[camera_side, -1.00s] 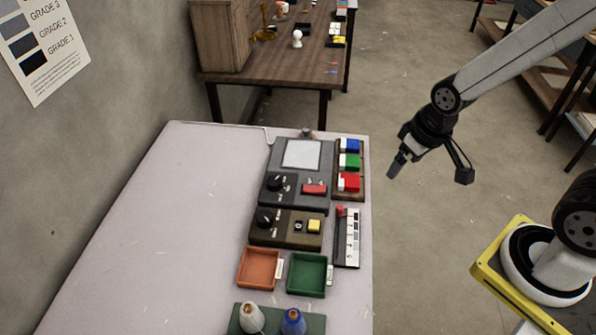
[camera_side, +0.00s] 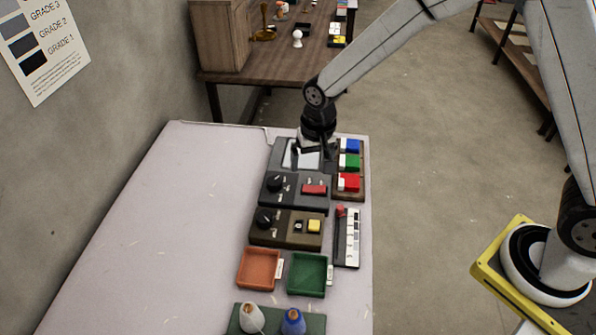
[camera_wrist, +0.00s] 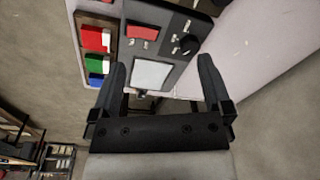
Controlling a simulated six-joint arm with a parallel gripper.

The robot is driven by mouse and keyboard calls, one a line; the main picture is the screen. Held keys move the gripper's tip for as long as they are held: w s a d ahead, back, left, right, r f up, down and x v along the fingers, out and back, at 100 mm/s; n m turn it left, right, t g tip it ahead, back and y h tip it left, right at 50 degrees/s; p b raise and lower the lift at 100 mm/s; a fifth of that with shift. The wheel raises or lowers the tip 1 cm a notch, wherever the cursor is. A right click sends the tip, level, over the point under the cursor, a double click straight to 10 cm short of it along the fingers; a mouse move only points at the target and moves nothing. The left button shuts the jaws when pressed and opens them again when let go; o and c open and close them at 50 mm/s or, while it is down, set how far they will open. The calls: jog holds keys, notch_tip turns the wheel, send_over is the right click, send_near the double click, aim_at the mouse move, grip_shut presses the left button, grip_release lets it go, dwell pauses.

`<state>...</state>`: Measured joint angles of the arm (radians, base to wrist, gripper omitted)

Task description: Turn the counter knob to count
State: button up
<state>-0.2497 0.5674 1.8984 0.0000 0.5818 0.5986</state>
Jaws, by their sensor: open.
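Two black knobs are in the side view. One knob (camera_side: 275,183) is on the grey device (camera_side: 309,203) with a pale square plate (camera_side: 300,158) and a red block. The other knob (camera_side: 265,217) is on a brown box (camera_side: 285,240) with a small dial and a yellow button. I cannot tell which is the counter knob. My gripper (camera_side: 314,165) is open and empty above the grey device's plate, behind both knobs. In the wrist view, the plate (camera_wrist: 151,74) shows between my open fingers (camera_wrist: 163,62), and the grey device's knob (camera_wrist: 189,44) is beyond them, upper right.
A wooden rack with blue, green and red blocks (camera_side: 349,182) stands right of the grey device. A slider panel (camera_side: 347,240), an orange tray (camera_side: 259,284) and a green tray (camera_side: 307,290) are nearer the front. The table's left part (camera_side: 165,230) is clear.

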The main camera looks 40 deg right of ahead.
aim_at(264, 216)
jog(key=w+a+f, duration=0.1)
jog(key=a+f, duration=0.1)
jog(key=a, duration=0.1)
jog(key=w+a+f+m, duration=0.1)
jog(key=w+a+f, duration=0.1)
jog(key=a, duration=0.1)
jog(key=w+a+f+m, duration=0.1)
jog(key=a+f, duration=0.2)
jog(key=shift+w+a+g, duration=0.25)
jog(key=shift+w+g, duration=0.05)
jog(key=shift+g, duration=0.1)
jog(key=shift+w+a+f+m, duration=0.1)
jog(key=shift+a+f+m, duration=0.3)
jog(key=shift+a, duration=0.15)
jog(key=shift+f, duration=3.9)
jog(key=c, duration=1.3)
